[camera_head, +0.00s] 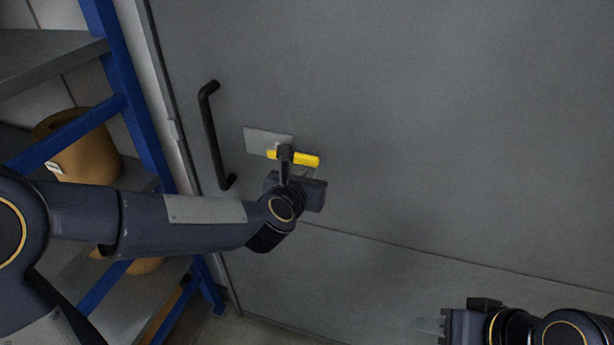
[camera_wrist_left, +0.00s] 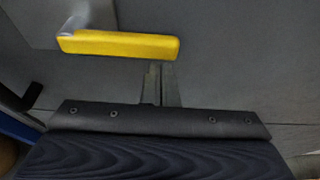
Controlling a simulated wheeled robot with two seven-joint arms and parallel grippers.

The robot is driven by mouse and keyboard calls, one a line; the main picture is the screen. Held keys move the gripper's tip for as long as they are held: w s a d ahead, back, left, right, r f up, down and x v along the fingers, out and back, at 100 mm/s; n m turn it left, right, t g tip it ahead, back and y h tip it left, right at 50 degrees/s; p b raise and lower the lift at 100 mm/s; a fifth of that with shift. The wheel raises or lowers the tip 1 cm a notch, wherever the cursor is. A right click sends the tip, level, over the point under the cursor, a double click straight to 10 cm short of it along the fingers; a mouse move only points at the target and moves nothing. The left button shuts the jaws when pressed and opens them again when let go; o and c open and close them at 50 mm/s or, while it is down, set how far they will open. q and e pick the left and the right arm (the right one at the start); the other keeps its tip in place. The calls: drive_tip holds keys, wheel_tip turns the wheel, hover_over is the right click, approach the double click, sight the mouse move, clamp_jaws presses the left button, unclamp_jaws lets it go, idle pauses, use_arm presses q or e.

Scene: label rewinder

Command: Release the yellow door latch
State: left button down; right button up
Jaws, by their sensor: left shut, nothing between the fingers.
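The yellow door latch (camera_head: 306,160) is a short bar on a pale metal plate (camera_head: 262,140) on the grey door (camera_head: 430,130). In the left wrist view the latch (camera_wrist_left: 118,45) lies nearly level across the upper part of the picture. My left gripper (camera_head: 285,152) is at the latch in the head view and hides part of it. In the left wrist view its fingers (camera_wrist_left: 160,70) are together, just below the latch; contact cannot be told. My right gripper (camera_head: 430,325) is at the lower right, away from the latch; its fingers are small and unclear.
A black door handle (camera_head: 210,135) is left of the latch plate. A blue-framed shelf (camera_head: 125,85) with brown rolls (camera_head: 90,160) stands at the left, behind my left arm. The door face to the right of the latch is clear.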

sight(305, 156)
use_arm(q)
drive_tip(key=shift+r+n+b, duration=0.3)
drive_tip(key=shift+b, duration=0.2)
drive_tip(key=shift+r, duration=0.1)
wheel_tip(305, 156, up, 2)
drive_tip(key=n+h+b, duration=0.1)
drive_tip(key=n+b, duration=0.1)
drive_tip(key=b, duration=0.1)
drive_tip(key=shift+g+h+b, duration=0.3)
drive_tip(key=shift+w+a+r+n+h+b, duration=0.15)
drive_tip(key=shift+r+n+h+b, duration=0.15)
drive_tip(key=shift+r+n+b, duration=0.25)
drive_tip(key=shift+s+a+r+n+h+b, duration=0.1)
drive_tip(key=shift+r+n+h+b, duration=0.25)
drive_tip(key=shift+r+n, duration=0.25)
drive_tip(key=shift+w+a+r+n+h+b, duration=0.2)
drive_tip(key=shift+a+r+n+h+b, duration=0.15)
drive_tip(key=shift+a+r+n, duration=0.4)
drive_tip(key=shift+w+a+r+n+h+b, duration=0.25)
drive_tip(key=shift+a+r+n+h, duration=0.4)
drive_tip(key=shift+n, duration=0.65)
drive_tip(key=shift+w+a+r+n+h+b, duration=0.25)
drive_tip(key=shift+a+r+n, duration=0.2)
drive_tip(key=shift+r+n, duration=0.55)
